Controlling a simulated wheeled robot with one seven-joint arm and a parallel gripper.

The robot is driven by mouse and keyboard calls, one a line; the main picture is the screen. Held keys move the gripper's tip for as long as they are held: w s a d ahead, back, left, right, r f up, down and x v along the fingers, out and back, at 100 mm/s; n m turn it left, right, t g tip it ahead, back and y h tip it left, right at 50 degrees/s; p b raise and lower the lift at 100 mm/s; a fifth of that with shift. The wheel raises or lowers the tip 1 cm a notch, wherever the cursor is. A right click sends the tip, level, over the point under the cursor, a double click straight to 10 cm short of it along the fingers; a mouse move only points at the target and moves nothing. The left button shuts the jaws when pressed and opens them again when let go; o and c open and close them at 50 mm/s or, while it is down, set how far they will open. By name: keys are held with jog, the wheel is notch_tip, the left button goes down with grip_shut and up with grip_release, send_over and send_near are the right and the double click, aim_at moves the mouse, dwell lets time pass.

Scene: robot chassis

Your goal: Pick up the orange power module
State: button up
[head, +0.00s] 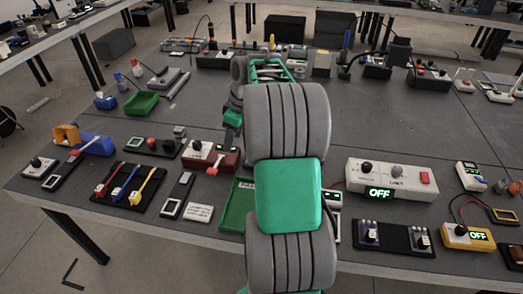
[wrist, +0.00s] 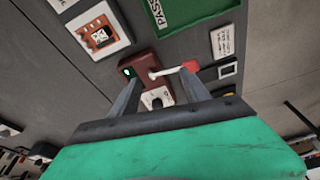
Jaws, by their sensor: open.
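An orange block with a dark-and-white face, which looks like the orange power module (wrist: 101,36), lies in a white square frame (wrist: 77,28) at the upper left of the wrist view. My gripper (wrist: 158,77) is open, its two fingers apart with nothing held. The orange block is beyond and to the left of the fingers, not between them. A brown box (wrist: 143,62) with a white lever and red tip shows between and beyond the fingers. In the head view my arm covers the middle of the table, and I cannot see the orange block or my fingertips there.
A green PASS tray (head: 238,205) lies left of my arm, and the brown box (head: 228,160) is behind it. A white switch box reading OFF (head: 390,178) stands to the right. Colored levers (head: 127,186) stand left. The table's back middle is fairly clear.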

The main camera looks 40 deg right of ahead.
jog(key=s+d+f+n, duration=0.1)
jog(key=d+f, duration=0.1)
jog(key=d, duration=0.4)
jog(key=s+d+f+n, duration=0.1)
jog(key=d+f, duration=0.2)
jog(key=d, duration=0.4)
jog(key=p+x, duration=0.1)
jog(key=x, duration=0.6)
jog(key=shift+w+a+f, duration=0.1)
jog(key=shift+a+f, duration=0.15)
jog(key=shift+y, duration=0.3)
grip_shut()
